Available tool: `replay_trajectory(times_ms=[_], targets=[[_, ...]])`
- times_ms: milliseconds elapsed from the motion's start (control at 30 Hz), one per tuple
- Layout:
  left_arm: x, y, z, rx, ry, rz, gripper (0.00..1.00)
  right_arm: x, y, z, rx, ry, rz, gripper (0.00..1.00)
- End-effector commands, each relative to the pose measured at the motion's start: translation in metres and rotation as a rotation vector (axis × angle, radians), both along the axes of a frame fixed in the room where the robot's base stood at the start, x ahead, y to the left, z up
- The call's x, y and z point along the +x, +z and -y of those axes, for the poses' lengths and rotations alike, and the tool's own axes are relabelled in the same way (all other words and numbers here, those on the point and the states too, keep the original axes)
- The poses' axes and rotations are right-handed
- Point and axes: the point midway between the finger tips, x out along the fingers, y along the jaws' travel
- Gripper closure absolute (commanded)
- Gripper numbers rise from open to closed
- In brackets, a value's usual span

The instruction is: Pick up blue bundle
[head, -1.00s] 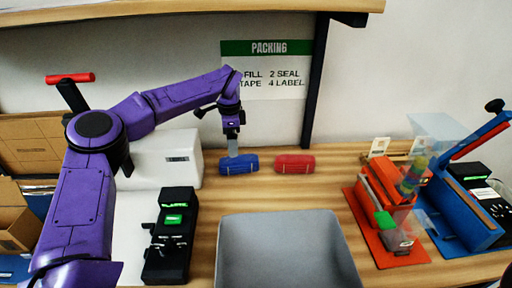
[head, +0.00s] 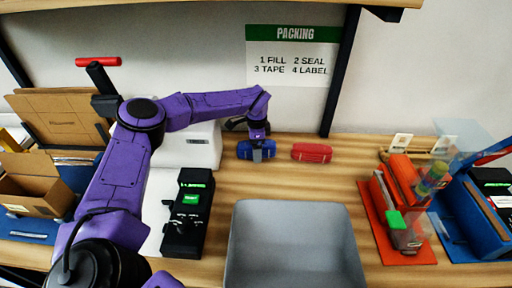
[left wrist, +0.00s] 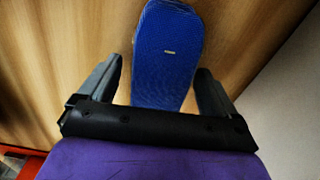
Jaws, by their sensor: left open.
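The blue bundle (head: 243,150) lies on the wooden table near the back wall. My left gripper (head: 257,152) is directly over it, pointing down, and hides part of it. In the left wrist view the blue bundle (left wrist: 168,55) lies lengthwise between the two open fingers of the left gripper (left wrist: 160,85), with a gap on each side. The fingers are not closed on it. My right gripper is not in view.
A red bundle (head: 312,152) lies just right of the blue one. A grey bin (head: 238,250) stands in front. A black device (head: 187,215) is at front left, a red tape dispenser (head: 400,205) at right. Cardboard boxes (head: 35,185) are at far left.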

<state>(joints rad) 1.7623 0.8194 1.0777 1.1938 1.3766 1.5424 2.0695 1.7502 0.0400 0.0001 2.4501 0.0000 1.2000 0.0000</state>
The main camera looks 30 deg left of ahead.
Motion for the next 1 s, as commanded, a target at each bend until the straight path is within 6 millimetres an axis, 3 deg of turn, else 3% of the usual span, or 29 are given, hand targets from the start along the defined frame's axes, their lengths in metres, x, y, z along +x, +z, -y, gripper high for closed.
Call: replay_trajectory(times_ms=[67,200,267,667,767,1000], targets=[[0.0,0.0,0.0,0.0,0.0,0.0,0.08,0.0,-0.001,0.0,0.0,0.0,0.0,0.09],[0.0,0.0,0.0,0.0,0.0,0.0,0.54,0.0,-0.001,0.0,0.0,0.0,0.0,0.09],[0.0,0.0,0.0,0.0,0.0,0.0,0.69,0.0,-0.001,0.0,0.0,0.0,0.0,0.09],[0.001,0.011,0.0,0.0,0.001,0.003,0.69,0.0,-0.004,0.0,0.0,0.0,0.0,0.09],[0.001,0.029,0.0,-0.001,0.001,0.006,0.69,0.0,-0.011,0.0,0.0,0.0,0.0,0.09],[-0.02,0.09,0.05,0.001,-0.004,0.007,0.69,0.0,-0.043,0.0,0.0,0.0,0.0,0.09]])
